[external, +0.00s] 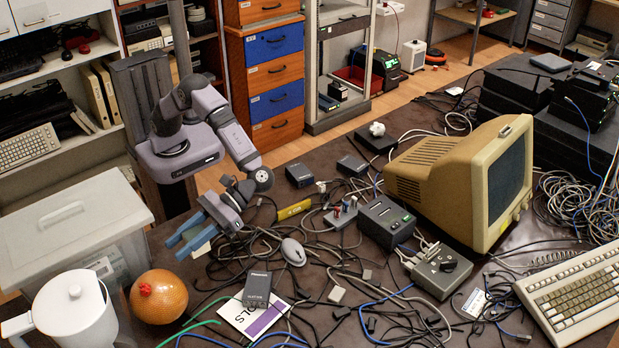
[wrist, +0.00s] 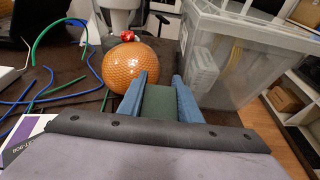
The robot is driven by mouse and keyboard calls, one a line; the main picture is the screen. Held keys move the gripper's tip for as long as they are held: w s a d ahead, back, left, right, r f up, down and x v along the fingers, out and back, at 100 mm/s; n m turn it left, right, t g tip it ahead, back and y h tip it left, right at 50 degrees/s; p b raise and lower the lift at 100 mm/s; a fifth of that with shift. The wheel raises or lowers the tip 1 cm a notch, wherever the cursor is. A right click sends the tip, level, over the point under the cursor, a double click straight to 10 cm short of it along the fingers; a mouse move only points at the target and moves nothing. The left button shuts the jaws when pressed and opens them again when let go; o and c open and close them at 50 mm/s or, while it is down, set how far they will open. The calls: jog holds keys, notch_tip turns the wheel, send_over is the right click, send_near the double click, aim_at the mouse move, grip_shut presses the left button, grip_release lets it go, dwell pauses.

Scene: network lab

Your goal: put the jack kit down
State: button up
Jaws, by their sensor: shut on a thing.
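My gripper (external: 177,247) reaches out over the left part of the cluttered table in the external view, its blue fingers pointing to the lower left. In the wrist view my gripper (wrist: 160,76) is shut on a dark green, flat-faced thing (wrist: 158,104), which I take to be the jack kit. It lies between the two blue fingers, and its lower part is hidden by my gripper's body. In the external view the fingers mostly hide it, and I cannot tell whether it touches the table.
An orange textured ball (external: 159,296) and a white jug (external: 75,312) stand at the near left. A lidded clear bin (external: 75,235) is left of my gripper. Tangled cables and a grey mouse (external: 293,252) lie to the right. A small dark table patch shows between gripper and ball.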

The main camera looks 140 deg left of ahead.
jog(key=shift+f, duration=3.6)
jog(key=shift+f, duration=0.2)
jog(key=o, duration=1.1)
jog(key=shift+r, duration=0.1)
jog(key=shift+a+r, duration=0.1)
jog(key=shift+r, duration=0.05)
jog(key=v, duration=1.1)
jog(key=shift+a+r+b, duration=0.1)
jog(key=shift+a+b, duration=0.3)
